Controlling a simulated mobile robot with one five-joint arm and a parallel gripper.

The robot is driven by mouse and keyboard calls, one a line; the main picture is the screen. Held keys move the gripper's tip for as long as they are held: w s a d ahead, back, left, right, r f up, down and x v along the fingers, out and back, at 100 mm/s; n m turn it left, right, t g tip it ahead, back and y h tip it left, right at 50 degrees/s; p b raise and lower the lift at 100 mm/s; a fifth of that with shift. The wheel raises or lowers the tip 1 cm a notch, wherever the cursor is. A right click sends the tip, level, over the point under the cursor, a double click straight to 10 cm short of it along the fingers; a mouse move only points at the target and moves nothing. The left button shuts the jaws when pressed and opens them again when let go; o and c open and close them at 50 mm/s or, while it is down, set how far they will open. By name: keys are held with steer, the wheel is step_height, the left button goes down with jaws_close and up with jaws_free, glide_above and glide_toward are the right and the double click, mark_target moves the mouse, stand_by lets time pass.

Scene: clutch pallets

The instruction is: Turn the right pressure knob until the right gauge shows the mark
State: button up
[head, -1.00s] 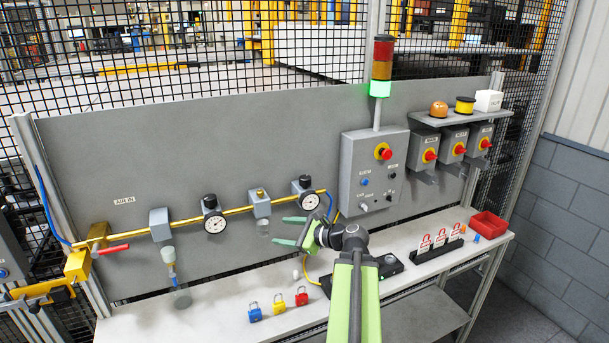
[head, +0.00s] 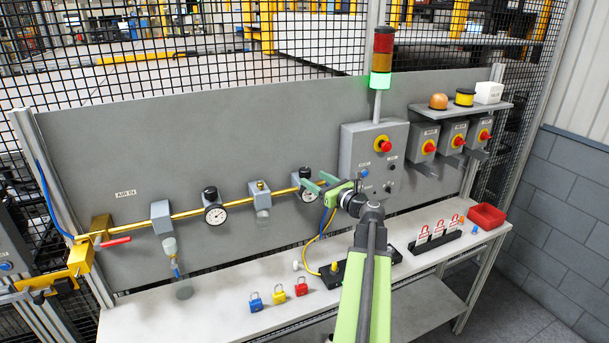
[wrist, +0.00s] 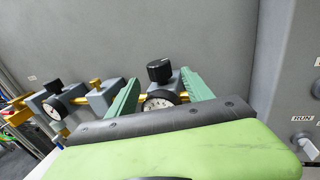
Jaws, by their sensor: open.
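The right pressure knob (wrist: 159,70) is a black cap on top of the right regulator, above the white-faced right gauge (wrist: 160,100). In the head view the right knob (head: 305,173) and the right gauge (head: 308,194) sit at the right end of the brass pipe, partly behind my gripper. My gripper (head: 317,181) is open, and its green fingers point at the regulator. In the wrist view my gripper (wrist: 158,84) has one finger on each side of the knob and gauge, with space between. I cannot tell whether a finger touches. The gauge's needle and mark are too small to read.
The left gauge (head: 215,214) and its knob stand further left on the pipe. The grey control box (head: 355,150) is close on the right of my gripper. Several padlocks (head: 279,298) lie on the white bench below. The panel above the pipe is clear.

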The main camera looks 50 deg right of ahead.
mark_target(309, 175)
steer(key=w, duration=0.6)
steer(key=shift+d, duration=0.35)
jaws_close()
steer(key=shift+d+y, duration=0.1)
steer(key=shift+y, duration=0.2)
